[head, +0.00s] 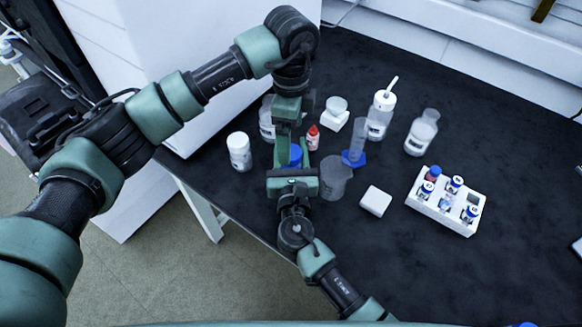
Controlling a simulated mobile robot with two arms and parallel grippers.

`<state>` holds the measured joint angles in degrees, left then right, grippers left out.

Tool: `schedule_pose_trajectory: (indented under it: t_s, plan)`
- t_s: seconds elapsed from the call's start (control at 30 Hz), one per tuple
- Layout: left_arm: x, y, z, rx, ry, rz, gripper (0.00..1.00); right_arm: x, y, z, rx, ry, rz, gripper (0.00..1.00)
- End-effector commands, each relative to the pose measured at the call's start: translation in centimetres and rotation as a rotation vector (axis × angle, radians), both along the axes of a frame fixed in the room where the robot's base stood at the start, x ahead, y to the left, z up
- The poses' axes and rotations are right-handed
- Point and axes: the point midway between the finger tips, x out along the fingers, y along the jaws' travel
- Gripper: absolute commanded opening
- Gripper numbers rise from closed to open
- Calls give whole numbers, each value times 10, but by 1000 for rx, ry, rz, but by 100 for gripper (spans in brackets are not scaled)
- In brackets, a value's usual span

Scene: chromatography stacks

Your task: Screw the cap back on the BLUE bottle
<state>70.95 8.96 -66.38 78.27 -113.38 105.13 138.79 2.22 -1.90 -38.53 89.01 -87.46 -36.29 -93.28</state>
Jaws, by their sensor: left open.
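A small blue rounded thing (295,154) shows between my two grippers on the dark bench. It looks like the blue bottle or its cap, but I cannot tell which, as the grippers cover most of it. My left gripper (289,140) comes down from above and is open, its fingers close to the blue thing. I cannot tell whether they touch it. My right gripper (292,174) comes up from the bottom of the view, just in front of the blue thing. Its fingertips and what lies between them are hidden.
A grey beaker (335,179) stands close right of my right gripper. A blue-based cylinder (354,148), a red-capped bottle (312,138) and a white jar (239,153) stand near. A white vial rack (443,206) is at right. The front right of the bench (440,280) is clear.

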Motion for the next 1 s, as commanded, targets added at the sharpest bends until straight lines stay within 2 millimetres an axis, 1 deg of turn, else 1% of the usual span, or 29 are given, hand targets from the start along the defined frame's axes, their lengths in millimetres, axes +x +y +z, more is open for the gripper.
schedule_pose_trajectory:
  t_s: [0.3,0.4,0.5,0.6,0.7,0.97,1.0]
  plan:
    - [1,-1,65,-2,-5,-2,93,0,0,0,0,0,0,0]
    - [0,-1,84,-3,-3,-1,93,0,0,0,0,0,0,0]
    - [1,0,98,-2,-3,0,93,0,0,0,0,0,0,0]
    - [0,0,107,-1,-2,-1,93,0,0,0,0,0,0,0]
    - [0,0,111,-1,0,-1,93,0,0,0,0,0,0,0]
    - [0,0,112,-1,0,-1,93,0,0,0,0,0,0,0]
    - [0,0,111,-1,0,-1,93,0,0,0,0,0,0,56]
